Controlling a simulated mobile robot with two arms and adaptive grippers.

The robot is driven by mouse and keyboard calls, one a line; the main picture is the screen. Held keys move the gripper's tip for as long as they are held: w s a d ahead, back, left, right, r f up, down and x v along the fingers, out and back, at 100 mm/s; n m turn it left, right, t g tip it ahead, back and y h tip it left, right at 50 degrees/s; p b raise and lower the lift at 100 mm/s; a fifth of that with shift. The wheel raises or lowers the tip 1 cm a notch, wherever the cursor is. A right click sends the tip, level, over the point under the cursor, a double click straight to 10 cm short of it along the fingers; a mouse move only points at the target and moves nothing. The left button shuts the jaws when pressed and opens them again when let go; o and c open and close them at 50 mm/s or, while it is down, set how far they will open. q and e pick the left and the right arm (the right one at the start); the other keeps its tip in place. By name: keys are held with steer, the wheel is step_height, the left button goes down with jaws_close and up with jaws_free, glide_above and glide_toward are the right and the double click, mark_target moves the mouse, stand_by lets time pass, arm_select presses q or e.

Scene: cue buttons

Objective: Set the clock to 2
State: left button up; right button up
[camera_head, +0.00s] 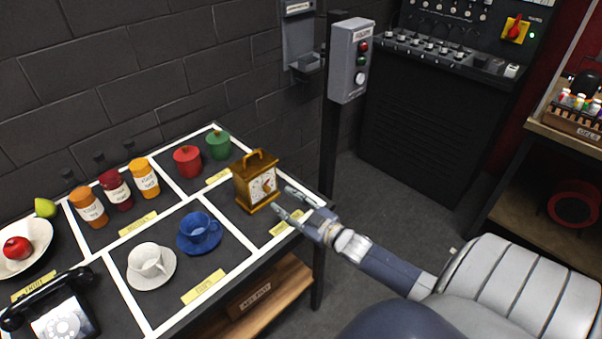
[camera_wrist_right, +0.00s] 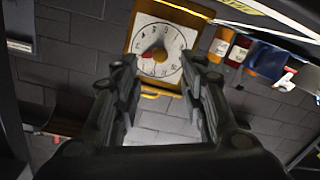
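The clock (camera_head: 256,181) is a wooden box with a handle on top and a white dial, standing upright at the right end of the table. Its dial also shows in the right wrist view (camera_wrist_right: 163,52), upside down, with a red mark near the middle; the hour it reads is too small to tell. My right gripper (camera_head: 282,202) is just right of the clock, its two fingers apart and pointing at the dial. In the right wrist view the open fingers (camera_wrist_right: 163,85) frame the clock with nothing between them. My left gripper is out of view.
A blue cup (camera_head: 199,228), a white cup (camera_head: 146,262), several jars (camera_head: 144,178), red (camera_head: 187,161) and green (camera_head: 218,145) lidded pots and a black telephone (camera_head: 62,318) share the table (camera_head: 234,260). A grey button box (camera_head: 350,62) stands on a post behind the clock.

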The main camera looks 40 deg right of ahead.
steer(key=shift+s+d+r, duration=0.1)
steer(key=shift+s+d, duration=0.05)
steer(key=shift+s, duration=1.2)
steer(key=shift+s+d+r, duration=0.1)
steer(key=shift+s+d, duration=0.05)
steer(key=shift+s, duration=1.15)
steer(key=shift+f, duration=0.1)
